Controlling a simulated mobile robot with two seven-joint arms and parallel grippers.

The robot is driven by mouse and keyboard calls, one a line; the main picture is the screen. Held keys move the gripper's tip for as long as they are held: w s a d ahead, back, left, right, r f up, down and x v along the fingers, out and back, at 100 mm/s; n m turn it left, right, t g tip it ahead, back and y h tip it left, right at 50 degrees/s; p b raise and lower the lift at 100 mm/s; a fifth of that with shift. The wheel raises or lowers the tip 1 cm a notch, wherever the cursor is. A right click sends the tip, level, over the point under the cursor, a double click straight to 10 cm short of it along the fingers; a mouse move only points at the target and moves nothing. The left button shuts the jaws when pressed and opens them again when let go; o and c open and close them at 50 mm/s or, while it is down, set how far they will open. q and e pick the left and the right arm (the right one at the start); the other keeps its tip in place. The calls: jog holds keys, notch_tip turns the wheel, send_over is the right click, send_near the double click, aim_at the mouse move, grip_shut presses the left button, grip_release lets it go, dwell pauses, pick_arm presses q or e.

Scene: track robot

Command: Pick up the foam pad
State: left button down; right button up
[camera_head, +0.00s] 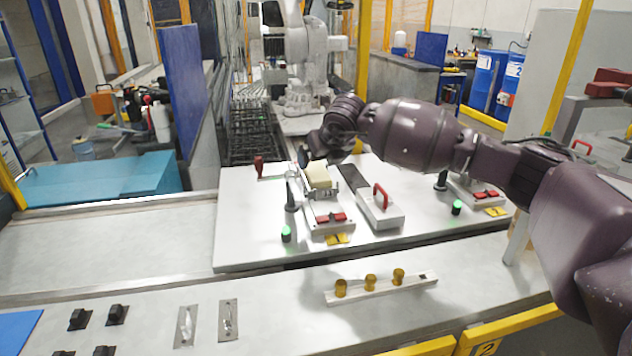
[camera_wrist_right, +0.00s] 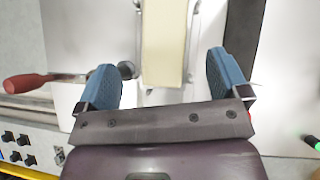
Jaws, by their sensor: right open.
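The foam pad (camera_head: 318,176) is a cream-yellow block on a metal fixture (camera_head: 327,208) on the white worktop. In the right wrist view the foam pad (camera_wrist_right: 164,42) runs up the middle, its top end cut off by the frame. My right gripper (camera_head: 308,156) is above and at the far end of the pad in the head view, partly hidden by my dark arm. In the wrist view its two blue fingers (camera_wrist_right: 162,64) are spread wide, one each side of the pad's line, with nothing held. My left gripper does not show.
A red-handled toggle lever (camera_head: 260,167) stands left of the pad. A grey block with a red handle (camera_head: 380,208) sits to its right. A second fixture (camera_head: 477,190) is farther right. A rail with yellow knobs (camera_head: 381,286) lies on the front bench.

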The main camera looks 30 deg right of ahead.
aim_at(316, 170)
jog(key=b+x, duration=0.1)
jog(key=x, duration=0.2)
jog(key=b+x, duration=0.1)
jog(key=shift+s+d+f+b, duration=0.15)
jog(key=shift+f+b, duration=0.2)
jog(key=shift+f, duration=0.2)
jog(key=shift+w+f, duration=0.2)
jog(key=shift+w, duration=0.15)
jog(key=shift+r, duration=0.15)
jog(key=shift+s, duration=0.1)
jog(key=shift+c, duration=0.9)
jog(key=c, duration=0.7)
jog(key=shift+c, duration=0.6)
